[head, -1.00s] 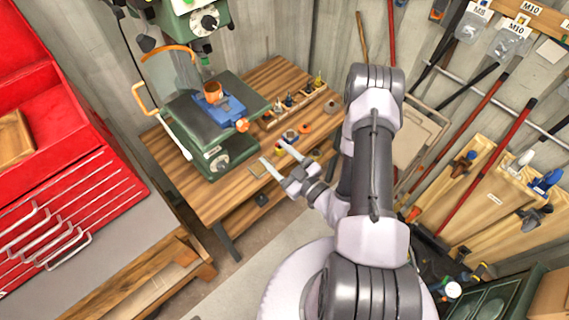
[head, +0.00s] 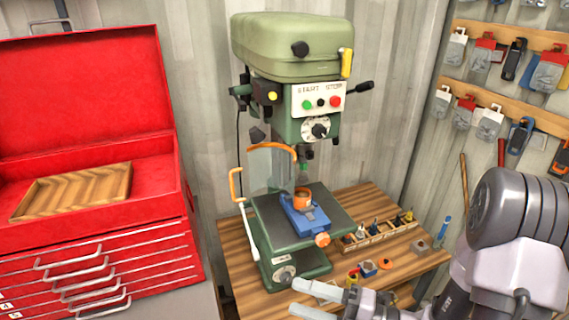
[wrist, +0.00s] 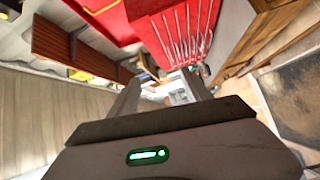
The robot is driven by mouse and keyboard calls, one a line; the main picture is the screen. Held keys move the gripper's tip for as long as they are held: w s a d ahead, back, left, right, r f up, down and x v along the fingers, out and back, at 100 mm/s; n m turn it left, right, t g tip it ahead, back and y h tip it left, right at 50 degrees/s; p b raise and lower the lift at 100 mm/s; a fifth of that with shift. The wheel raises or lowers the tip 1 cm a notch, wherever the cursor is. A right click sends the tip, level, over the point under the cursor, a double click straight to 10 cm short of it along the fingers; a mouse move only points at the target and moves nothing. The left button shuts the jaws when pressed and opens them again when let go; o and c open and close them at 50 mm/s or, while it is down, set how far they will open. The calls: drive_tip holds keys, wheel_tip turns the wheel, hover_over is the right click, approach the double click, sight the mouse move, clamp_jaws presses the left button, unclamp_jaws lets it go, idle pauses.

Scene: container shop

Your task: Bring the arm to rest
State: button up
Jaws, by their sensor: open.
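My gripper (head: 308,299) is at the bottom of the head view, in front of the wooden bench. Its two pale fingers point left and stand apart, with nothing visible between them. In the wrist view, my gripper (wrist: 163,92) also shows with its fingers spread. No held thing shows there. My arm (head: 505,250) fills the lower right of the head view, and its lower part is cut off by the frame.
A green drill press (head: 307,125) with a blue vise (head: 306,217) stands on the wooden bench (head: 351,201). Small jars and a tool rack (head: 379,236) lie near my arm. A red tool chest (head: 95,225) is at the left.

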drive_tip(key=s+a+f+n+g+h+b, duration=0.25)
drive_tip(key=s+n+g, duration=0.2)
drive_tip(key=n, duration=0.45)
drive_tip(key=s+a+f+n+g+h+b, duration=0.2)
drive_tip(key=s+f+n+g+b, duration=0.3)
drive_tip(key=n, duration=0.4)
drive_tip(key=s+d+f+n+t+h+b, duration=0.1)
drive_tip(key=d+n+t+h+b, duration=0.7)
drive_tip(key=n, duration=1.2)
drive_tip(key=shift+s+d+h+b, duration=0.15)
drive_tip(key=shift+s+h+b, duration=0.3)
drive_tip(key=shift+h, duration=0.7)
drive_tip(key=shift+w+t, duration=0.1)
drive_tip(key=shift+t, duration=0.15)
